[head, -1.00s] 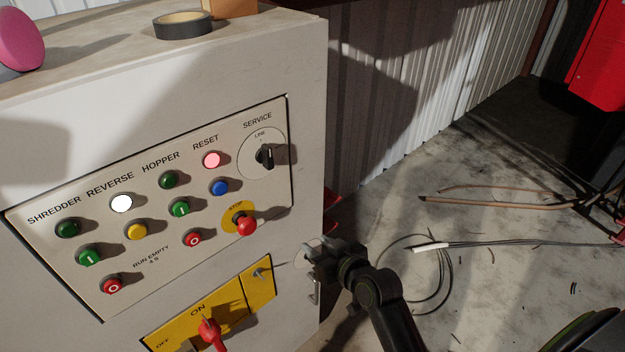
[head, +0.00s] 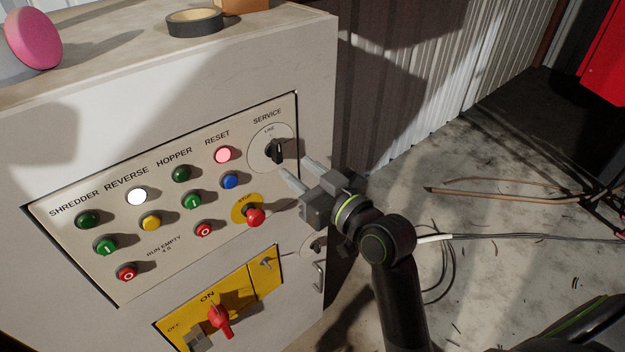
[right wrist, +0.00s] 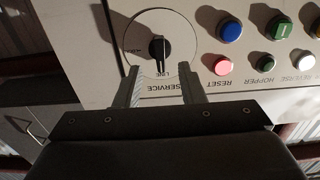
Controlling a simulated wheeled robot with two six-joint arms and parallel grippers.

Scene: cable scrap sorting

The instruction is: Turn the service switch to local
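The service switch (head: 273,152) is a black knob on a round pale plate under the SERVICE label, at the upper right of the button panel. Its handle stands about upright, in line with the LINE mark. In the right wrist view the switch (right wrist: 158,47) appears upside down, its pale line toward the LINE mark. My right gripper (head: 295,165) is open and empty. Its fingers point at the switch from the lower right, with a small apparent gap. In the right wrist view the fingertips (right wrist: 161,72) straddle the lower part of the plate, below the knob. My left gripper is not in view.
The red stop button (head: 254,216) on its yellow plate sits just below the switch. The blue button (head: 230,181) and lit pink reset button (head: 223,155) are to its left. A red handle (head: 220,318) is on the lower yellow plate. Tape (head: 194,22) lies on the cabinet top.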

